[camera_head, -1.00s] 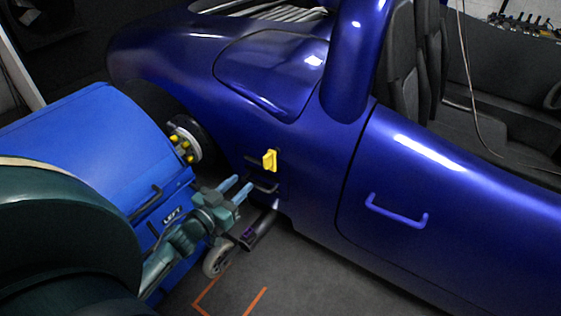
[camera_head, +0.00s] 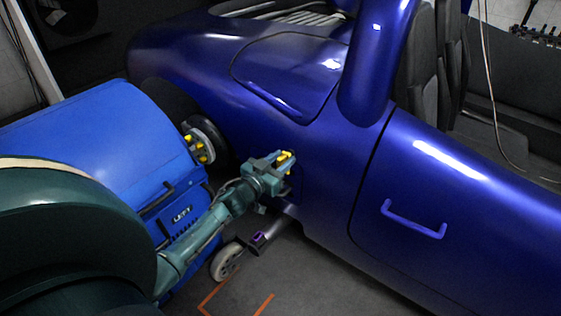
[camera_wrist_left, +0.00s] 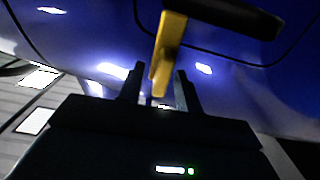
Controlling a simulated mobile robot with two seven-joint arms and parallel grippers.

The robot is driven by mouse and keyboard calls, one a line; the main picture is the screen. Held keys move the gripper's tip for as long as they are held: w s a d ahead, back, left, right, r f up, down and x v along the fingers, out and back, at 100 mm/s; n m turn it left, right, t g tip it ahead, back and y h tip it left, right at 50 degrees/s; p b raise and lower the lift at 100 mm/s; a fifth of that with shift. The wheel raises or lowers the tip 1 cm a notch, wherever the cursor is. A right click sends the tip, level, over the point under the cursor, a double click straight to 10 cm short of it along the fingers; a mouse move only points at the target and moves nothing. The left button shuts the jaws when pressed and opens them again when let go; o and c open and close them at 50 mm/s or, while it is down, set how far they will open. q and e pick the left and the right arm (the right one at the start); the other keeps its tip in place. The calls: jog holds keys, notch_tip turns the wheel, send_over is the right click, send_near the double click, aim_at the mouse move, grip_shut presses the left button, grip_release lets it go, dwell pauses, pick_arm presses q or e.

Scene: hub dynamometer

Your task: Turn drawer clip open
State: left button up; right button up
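The yellow drawer clip (camera_head: 288,156) is on the side of the blue car, mostly hidden behind my left gripper in the head view. My left gripper (camera_head: 281,162) is at the clip. In the left wrist view the clip (camera_wrist_left: 166,56) hangs as a yellow lever, its lower end between the two dark fingertips (camera_wrist_left: 160,72). The fingers are apart, with a gap visible on each side of the clip; I cannot tell whether either touches it. A dark bar (camera_wrist_left: 232,16) crosses the top of the wrist view beside the clip. My right gripper is not in view.
A blue wheeled dynamometer unit (camera_head: 110,140) with black handles stands left of the gripper, by the wheel hub (camera_head: 198,146). A blue door handle (camera_head: 413,220) is to the right. An exhaust pipe (camera_head: 265,238) lies below. The floor in front is clear.

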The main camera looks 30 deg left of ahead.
pick_arm(q)
jog(key=shift+c, duration=0.5)
jog(key=c, duration=0.6)
jog(key=shift+c, duration=0.2)
